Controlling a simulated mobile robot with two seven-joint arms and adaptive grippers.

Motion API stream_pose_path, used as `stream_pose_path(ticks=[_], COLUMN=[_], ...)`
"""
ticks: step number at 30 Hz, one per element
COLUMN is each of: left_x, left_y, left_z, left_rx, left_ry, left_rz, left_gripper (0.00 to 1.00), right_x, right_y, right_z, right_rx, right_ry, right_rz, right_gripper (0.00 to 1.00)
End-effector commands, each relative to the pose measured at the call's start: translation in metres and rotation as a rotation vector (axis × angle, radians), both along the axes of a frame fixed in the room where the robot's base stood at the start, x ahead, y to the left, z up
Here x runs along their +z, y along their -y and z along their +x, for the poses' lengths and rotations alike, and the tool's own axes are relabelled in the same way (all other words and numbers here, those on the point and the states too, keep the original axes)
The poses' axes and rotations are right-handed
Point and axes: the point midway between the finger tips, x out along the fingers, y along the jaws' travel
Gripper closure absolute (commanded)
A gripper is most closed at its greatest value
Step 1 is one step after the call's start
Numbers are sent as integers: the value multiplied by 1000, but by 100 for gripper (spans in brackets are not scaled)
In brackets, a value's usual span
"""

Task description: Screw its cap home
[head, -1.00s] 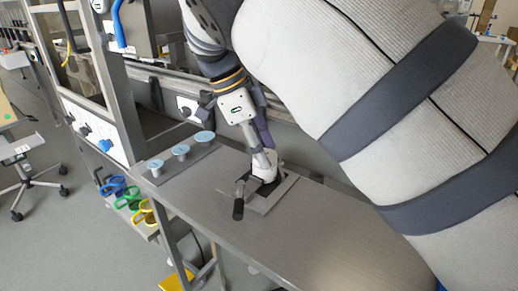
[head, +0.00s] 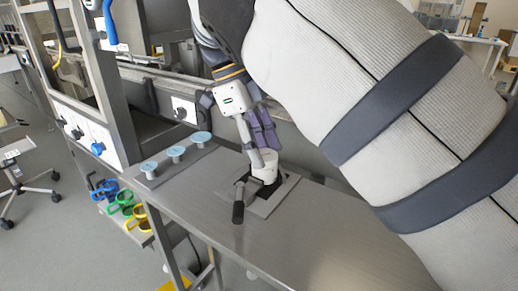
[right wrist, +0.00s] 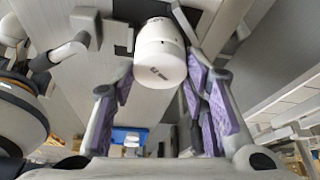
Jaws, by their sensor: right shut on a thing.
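A white cylindrical container (head: 266,169) stands in a dark holder with a black handle (head: 238,212) on the steel counter. My right gripper (head: 263,152) reaches down to its top and is shut on it, with fingers on both sides. In the right wrist view the white cylinder (right wrist: 160,58) sits between the finger tips, with small dark print on its side. A separate cap cannot be made out, nor any gap under it. My left gripper is not in view.
The holder sits on a grey plate (head: 285,191). Several pale-blue-topped discs (head: 175,153) stand in a row on a strip to the left. The counter (head: 300,240) in front is clear.

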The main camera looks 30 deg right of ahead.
Motion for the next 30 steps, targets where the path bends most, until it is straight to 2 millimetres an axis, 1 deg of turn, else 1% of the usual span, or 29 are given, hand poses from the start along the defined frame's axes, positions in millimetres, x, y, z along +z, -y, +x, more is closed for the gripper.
stream_pose_path(ticks=[1,6,16,18,22,24,25,26,30], left_x=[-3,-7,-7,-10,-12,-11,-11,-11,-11], left_y=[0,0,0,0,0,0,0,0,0], left_z=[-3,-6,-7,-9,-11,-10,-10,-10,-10], left_rx=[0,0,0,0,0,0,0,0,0], left_ry=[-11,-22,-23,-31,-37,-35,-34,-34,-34], left_rz=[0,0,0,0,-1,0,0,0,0], left_gripper=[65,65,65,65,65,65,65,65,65], right_x=[-4,-2,-1,-3,-2,0,0,0,0], right_y=[1,2,2,3,5,5,5,5,5], right_z=[0,1,1,1,1,1,1,1,1], right_rx=[-45,-175,-216,-304,-591,-673,-689,-695,-693], right_ry=[-6,-4,-2,-5,-4,-2,-2,-1,-1], right_rz=[-2,-1,0,-1,1,1,0,0,-2], right_gripper=[84,84,84,84,83,91,91,97,97])
